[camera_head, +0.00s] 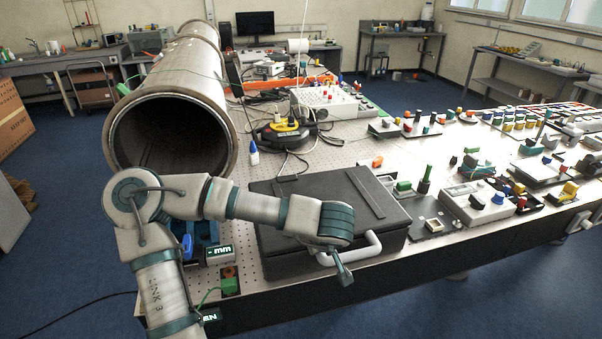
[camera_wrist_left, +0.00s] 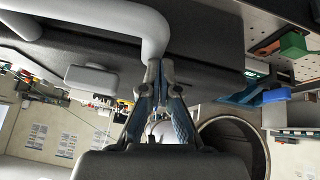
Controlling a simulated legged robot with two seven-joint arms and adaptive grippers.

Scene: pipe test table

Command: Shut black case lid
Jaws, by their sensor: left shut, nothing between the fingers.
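The black case (camera_head: 290,265) sits on the perforated table near its front edge. Its black lid (camera_head: 315,187) lies flat over the body and looks down; part of its front edge is hidden behind my left arm. A pale grey handle (camera_head: 368,246) sticks out at the front of the case, and it also shows in the left wrist view (camera_wrist_left: 118,14). My left gripper (camera_head: 345,279) is just in front of the case, beside the handle, pointing down. In the left wrist view its fingers (camera_wrist_left: 156,68) are together and empty, close to the handle's bend. My right gripper is not in view.
A large metal pipe (camera_head: 172,95) stands left behind my arm. A glue bottle (camera_head: 253,153) and a cable-strewn black and yellow device (camera_head: 285,132) stand behind the case. Switch boxes (camera_head: 476,203) crowd the right side. The floor in front of the table is clear.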

